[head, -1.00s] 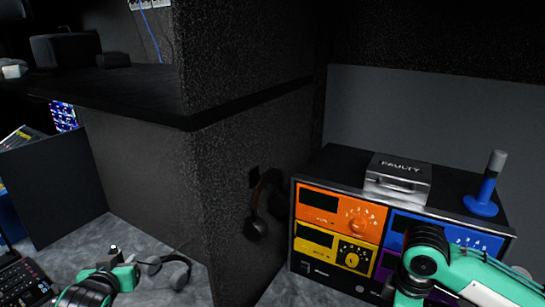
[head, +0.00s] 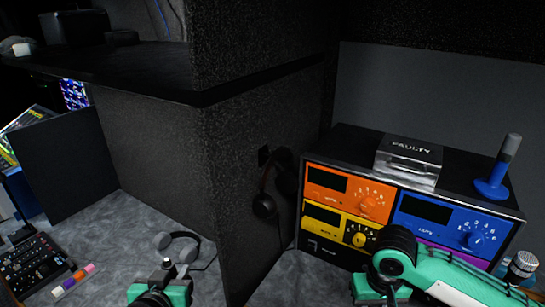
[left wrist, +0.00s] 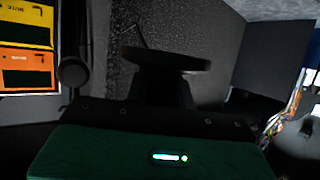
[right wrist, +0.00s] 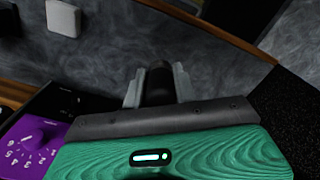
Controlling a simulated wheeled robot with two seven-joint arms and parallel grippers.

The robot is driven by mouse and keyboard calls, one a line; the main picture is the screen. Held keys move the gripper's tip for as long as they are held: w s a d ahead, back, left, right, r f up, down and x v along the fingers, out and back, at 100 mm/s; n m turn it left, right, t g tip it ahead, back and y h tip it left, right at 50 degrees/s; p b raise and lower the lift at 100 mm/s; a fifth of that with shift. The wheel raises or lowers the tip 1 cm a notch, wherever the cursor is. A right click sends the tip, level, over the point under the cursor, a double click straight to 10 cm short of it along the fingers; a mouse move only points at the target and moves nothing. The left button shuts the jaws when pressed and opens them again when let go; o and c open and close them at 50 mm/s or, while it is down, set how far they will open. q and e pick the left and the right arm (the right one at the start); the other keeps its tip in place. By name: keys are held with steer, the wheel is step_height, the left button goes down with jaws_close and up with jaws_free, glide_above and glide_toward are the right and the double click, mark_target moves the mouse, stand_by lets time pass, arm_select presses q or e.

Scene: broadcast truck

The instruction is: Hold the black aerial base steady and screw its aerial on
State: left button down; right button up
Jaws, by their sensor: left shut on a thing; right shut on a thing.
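My left gripper (head: 167,272) is low in the head view, in front of the grey headset. In the left wrist view it is shut on the black aerial base (left wrist: 165,62), whose round flat disc faces outward beyond the dark jaws. My right arm comes in from the right in the head view, in front of the rack, with its jaws out of sight there. In the right wrist view my right gripper (right wrist: 158,88) is shut on a black cylindrical piece, seemingly the black aerial (right wrist: 157,80). The two held parts are apart, in no shared view.
A rack with orange, yellow, blue and purple units (head: 348,192) stands right. On top are a box marked FAULTY (head: 408,160) and a blue aerial (head: 497,170). A grey headset (head: 178,240) lies on the counter, a dark partition (head: 245,180) behind; a mixer (head: 35,268) is left.

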stand_by(0.4)
arm_select(q)
steer(key=w+d+f+m+g+h, duration=0.1)
steer(key=d+m+h, duration=0.3)
steer(key=d, duration=0.4)
steer(key=w+d+f+m+g+h, duration=0.1)
steer(key=d+f+m+g+h, duration=0.1)
steer(key=d, duration=0.5)
steer(key=shift+w+d+f+m+h, duration=0.3)
steer(key=shift+f+m+h, duration=0.65)
steer(key=shift+h, duration=0.45)
steer(key=shift+r, duration=0.1)
arm_select(e)
steer(key=w+a+r, duration=0.3)
steer(key=a+r, duration=0.5)
steer(key=a, duration=0.6)
steer(key=w+a+r, duration=0.3)
steer(key=a+r, duration=0.6)
steer(key=a, duration=0.4)
steer(key=shift+a, duration=0.35)
